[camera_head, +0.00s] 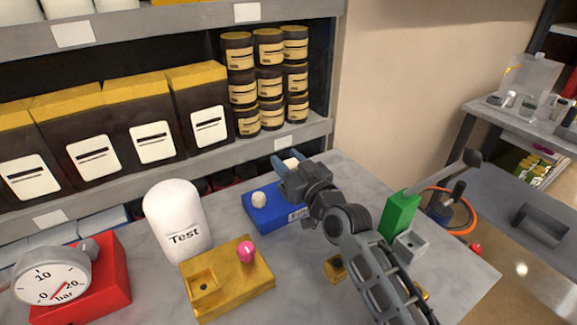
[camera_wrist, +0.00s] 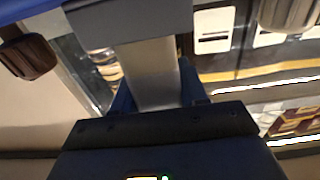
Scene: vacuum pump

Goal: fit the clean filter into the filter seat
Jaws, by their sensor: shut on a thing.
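My gripper (camera_head: 289,163) is raised above the back edge of the blue tray, its blue fingers shut on a pale piece (camera_head: 291,162), likely the clean filter. In the wrist view a pale grey, straight-sided piece (camera_wrist: 150,75) sits between the blue fingers; its ends are partly hidden. A rounded off-white knob (camera_head: 259,199) stands on the blue tray (camera_head: 265,220), apart from the gripper. A yellow block (camera_head: 235,290) in front has a square recess (camera_head: 204,286) and a pink ball-topped knob (camera_head: 246,251). I cannot tell for certain which part is the filter seat.
A pressure gauge (camera_head: 52,275) on a red base is farther left. A green block (camera_head: 399,213) and small grey block (camera_head: 408,246) stand right of my arm. Shelves with boxes and jars (camera_head: 240,72) rise behind.

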